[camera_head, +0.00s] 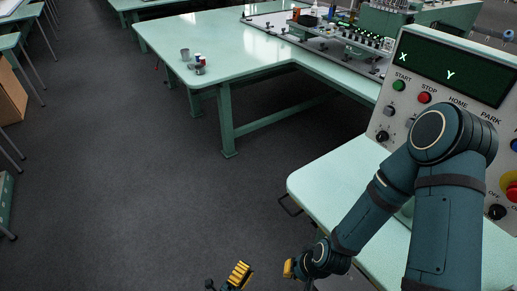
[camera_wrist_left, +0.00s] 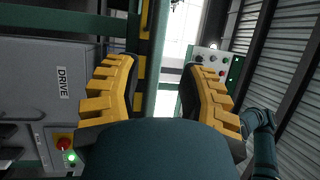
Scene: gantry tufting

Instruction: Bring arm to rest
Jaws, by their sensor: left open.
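My left gripper (camera_head: 240,275) shows at the bottom edge of the head view as a yellow ridged finger pad, the rest cut off. In the left wrist view its two yellow fingers (camera_wrist_left: 157,95) stand wide apart with nothing between them. My right gripper (camera_head: 290,268) is just to the right in the head view, at the end of my bent dark blue arm. Only a small yellow part of it shows, so its opening cannot be made out. Both grippers are low over the dark floor, left of the pale green console table (camera_head: 325,180).
A control panel (camera_head: 440,85) with buttons stands on the console table, partly behind my right arm. A large green worktable (camera_head: 215,40) holds cups (camera_head: 186,54) and small spools. A cabinet marked DRIVE (camera_wrist_left: 45,85) shows in the wrist view.

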